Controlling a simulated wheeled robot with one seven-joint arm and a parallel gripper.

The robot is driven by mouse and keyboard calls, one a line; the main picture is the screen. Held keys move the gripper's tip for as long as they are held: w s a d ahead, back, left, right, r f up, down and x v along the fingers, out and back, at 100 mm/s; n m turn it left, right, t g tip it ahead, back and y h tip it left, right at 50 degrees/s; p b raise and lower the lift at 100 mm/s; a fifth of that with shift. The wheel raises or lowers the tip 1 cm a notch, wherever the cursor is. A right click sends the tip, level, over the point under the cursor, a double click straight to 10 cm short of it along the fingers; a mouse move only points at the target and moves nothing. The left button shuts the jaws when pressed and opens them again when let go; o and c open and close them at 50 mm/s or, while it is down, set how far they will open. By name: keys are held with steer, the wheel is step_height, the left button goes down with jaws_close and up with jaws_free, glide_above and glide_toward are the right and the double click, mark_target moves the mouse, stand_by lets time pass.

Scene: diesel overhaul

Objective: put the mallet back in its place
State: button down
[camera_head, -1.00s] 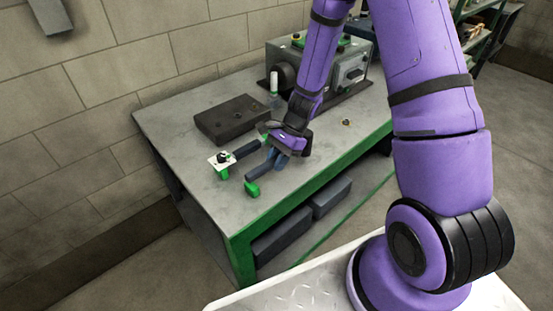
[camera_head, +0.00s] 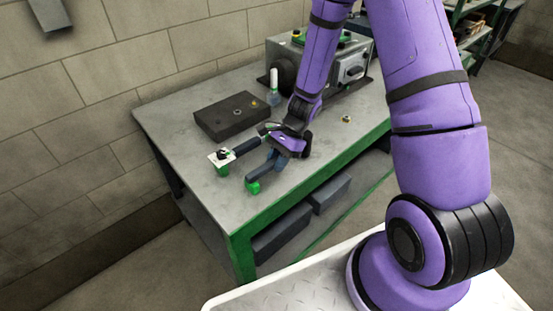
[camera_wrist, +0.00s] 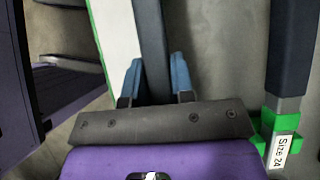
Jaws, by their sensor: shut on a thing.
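My gripper (camera_head: 272,160) is low over the near left part of the grey bench top. Its blue fingers are shut on a dark handle, which I take to be the mallet's (camera_head: 262,175). A green end (camera_head: 253,187) shows at the handle's left end. In the wrist view the dark handle (camera_wrist: 152,45) passes between the blue fingers. Whether the mallet touches the bench is hard to tell. The mallet's place cannot be made out for certain.
Beside it is another dark-handled tool (camera_head: 247,146) with a white and green end; a green piece marked "Size 24" (camera_wrist: 280,135) shows in the wrist view. A dark block (camera_head: 232,116), a bottle (camera_head: 274,97), a small brass part (camera_head: 347,119) and a grey machine (camera_head: 350,73) stand behind.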

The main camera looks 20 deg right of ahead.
steer(key=shift+f, duration=0.3)
steer(key=c, duration=0.9)
jaws_free()
steer(key=v, duration=1.1)
